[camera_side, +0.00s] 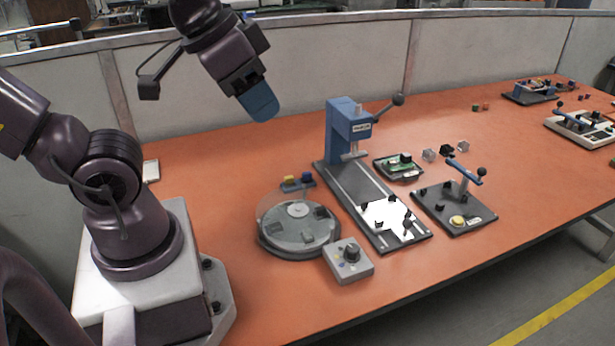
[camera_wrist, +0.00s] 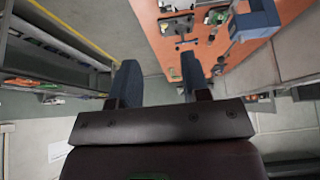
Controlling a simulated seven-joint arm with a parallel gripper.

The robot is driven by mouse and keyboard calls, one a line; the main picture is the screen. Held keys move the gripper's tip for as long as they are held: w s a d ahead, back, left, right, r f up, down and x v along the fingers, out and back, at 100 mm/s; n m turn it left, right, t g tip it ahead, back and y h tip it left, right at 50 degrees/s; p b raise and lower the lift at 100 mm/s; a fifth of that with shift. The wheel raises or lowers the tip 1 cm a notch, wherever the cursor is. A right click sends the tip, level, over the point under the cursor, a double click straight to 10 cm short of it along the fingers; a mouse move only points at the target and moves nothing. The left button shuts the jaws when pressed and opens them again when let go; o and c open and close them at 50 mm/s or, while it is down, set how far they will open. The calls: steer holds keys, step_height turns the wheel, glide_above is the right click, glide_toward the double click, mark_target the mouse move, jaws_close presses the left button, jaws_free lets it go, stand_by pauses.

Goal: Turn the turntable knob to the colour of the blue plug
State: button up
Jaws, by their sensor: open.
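The turntable (camera_side: 280,241) is a round grey disc on the orange table in the side view, with a clear guard at its back and dark blocks on top. The turntable knob (camera_side: 351,254) is black, on a light grey box (camera_side: 347,268) at the disc's front right. Small coloured marks sit around it; its exact pointing direction is too small to tell. A blue plug (camera_side: 307,177) stands beside a yellow plug (camera_side: 289,179) on a small blue holder behind the disc. My gripper (camera_side: 262,106) is open and empty, high above the table; its fingers also show in the wrist view (camera_wrist: 158,82).
A blue press (camera_side: 345,135) with a lever stands right of the turntable. A green circuit board (camera_side: 401,165) and a dark fixture with a blue lever (camera_side: 464,172) are farther right. Small cubes lie behind them. The table's front edge is clear.

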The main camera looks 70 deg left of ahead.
steer(key=shift+o, duration=1.2)
steer(key=shift+d+f, duration=0.1)
steer(key=shift+d, duration=0.1)
steer(key=n+g, duration=0.4)
steer(key=g, duration=0.2)
glide_above(353, 248)
step_height(353, 248, down, 19)
step_height(353, 248, down, 13)
steer(key=shift+r, duration=0.1)
steer(key=shift+c, duration=0.5)
